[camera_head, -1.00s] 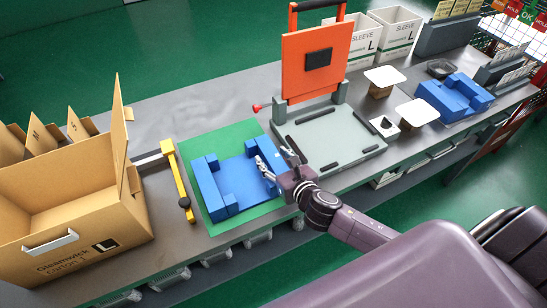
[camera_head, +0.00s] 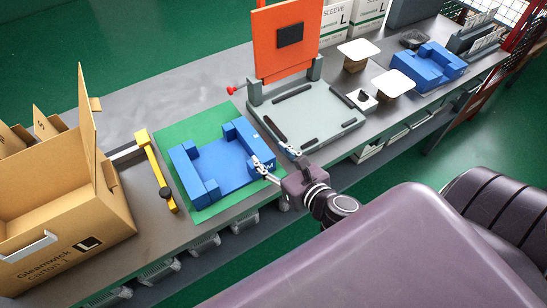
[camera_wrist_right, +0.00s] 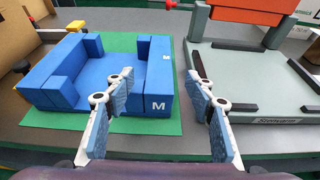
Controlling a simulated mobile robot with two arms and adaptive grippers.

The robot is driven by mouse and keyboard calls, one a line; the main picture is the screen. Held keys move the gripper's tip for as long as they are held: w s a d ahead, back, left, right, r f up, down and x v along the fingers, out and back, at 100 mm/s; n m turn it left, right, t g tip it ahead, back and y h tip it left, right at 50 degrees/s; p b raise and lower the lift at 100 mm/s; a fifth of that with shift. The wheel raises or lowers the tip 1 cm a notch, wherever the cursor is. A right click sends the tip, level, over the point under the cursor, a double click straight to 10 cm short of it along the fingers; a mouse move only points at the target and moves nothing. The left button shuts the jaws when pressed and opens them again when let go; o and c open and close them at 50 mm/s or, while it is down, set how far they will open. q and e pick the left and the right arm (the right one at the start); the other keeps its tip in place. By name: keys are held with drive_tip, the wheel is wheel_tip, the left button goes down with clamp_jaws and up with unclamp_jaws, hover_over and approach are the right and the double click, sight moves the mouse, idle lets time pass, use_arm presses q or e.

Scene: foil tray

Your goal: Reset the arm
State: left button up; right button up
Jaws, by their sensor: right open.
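My right gripper (camera_head: 276,160) is open and empty over the bench, near the front right corner of a blue fixture and left of the grey press base. In the right wrist view its two fingers (camera_wrist_right: 165,105) stand wide apart with nothing between them. The blue fixture (camera_head: 222,163), marked M, lies on a green mat (camera_head: 178,132); it also shows in the right wrist view (camera_wrist_right: 112,75). No tray shows in the fixture. My left gripper is not in view.
The grey press base (camera_head: 318,113) with its raised orange lid (camera_head: 285,60) stands just right of the gripper. A yellow bar tool (camera_head: 158,178) and an open carton (camera_head: 60,215) are at left. White-topped blocks (camera_head: 393,83) and another blue fixture (camera_head: 428,68) are at right.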

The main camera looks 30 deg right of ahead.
drive_tip(key=shift+s+r, duration=0.15)
drive_tip(key=shift+s, duration=0.15)
idle(0.4)
